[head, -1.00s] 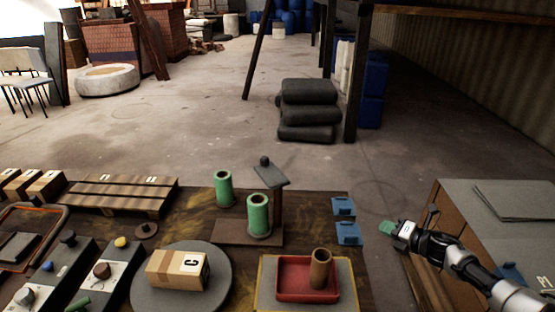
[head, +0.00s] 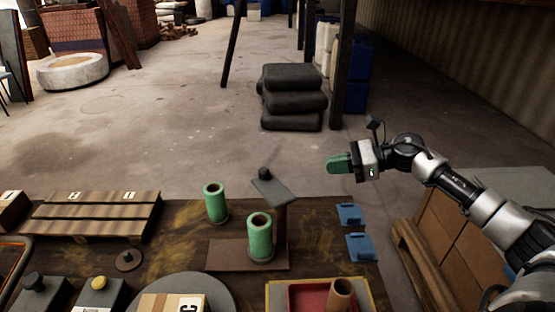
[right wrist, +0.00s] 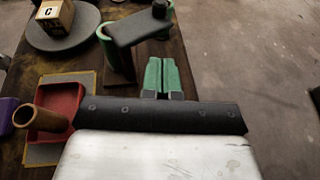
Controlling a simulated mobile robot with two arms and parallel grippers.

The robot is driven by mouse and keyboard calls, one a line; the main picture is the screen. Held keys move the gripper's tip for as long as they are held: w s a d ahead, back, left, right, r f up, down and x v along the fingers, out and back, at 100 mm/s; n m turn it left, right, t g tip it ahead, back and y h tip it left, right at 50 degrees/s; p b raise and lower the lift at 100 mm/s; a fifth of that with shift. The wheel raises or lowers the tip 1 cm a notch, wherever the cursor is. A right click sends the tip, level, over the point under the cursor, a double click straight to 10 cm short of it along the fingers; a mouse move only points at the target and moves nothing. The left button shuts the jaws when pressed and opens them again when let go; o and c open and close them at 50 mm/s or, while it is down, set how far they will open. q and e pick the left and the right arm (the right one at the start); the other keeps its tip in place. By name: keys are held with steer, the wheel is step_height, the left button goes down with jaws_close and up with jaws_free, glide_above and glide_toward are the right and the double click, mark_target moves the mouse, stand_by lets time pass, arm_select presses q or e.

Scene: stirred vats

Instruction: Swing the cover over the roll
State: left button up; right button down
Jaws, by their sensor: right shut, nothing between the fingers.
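The cover is a grey flat plate (head: 280,191) with a dark knob (head: 264,173), on top of a brown post (head: 281,222). One green roll (head: 260,238) stands upright in front of the post, and another green roll (head: 216,204) stands behind and to the left. The cover sits off to the side of the front roll, whose open top shows. My right gripper (head: 337,164) has green fingertips, is shut and empty, and is raised to the right of the cover, apart from it. In the right wrist view the fingers (right wrist: 162,74) are together below the cover (right wrist: 140,29). My left gripper is not in view.
Blue clips (head: 360,247) lie to the right. A red tray (head: 308,296) holding a brown tube (head: 341,294) is in front. A wooden pallet (head: 90,215) lies at left.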

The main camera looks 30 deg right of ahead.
steer(key=p, duration=0.2)
glide_toward(279, 180)
steer(key=w+a+r, duration=0.1)
steer(key=a, duration=0.1)
steer(key=x, duration=0.2)
steer(key=p+x, duration=0.1)
steer(key=x, duration=0.1)
steer(key=r+p+x, duration=0.1)
steer(key=x, duration=0.2)
steer(key=shift+w, duration=0.35)
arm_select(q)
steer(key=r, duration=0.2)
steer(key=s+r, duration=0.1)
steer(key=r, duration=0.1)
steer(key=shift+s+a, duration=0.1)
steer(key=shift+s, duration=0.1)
arm_select(e)
steer(key=shift+f, duration=0.1)
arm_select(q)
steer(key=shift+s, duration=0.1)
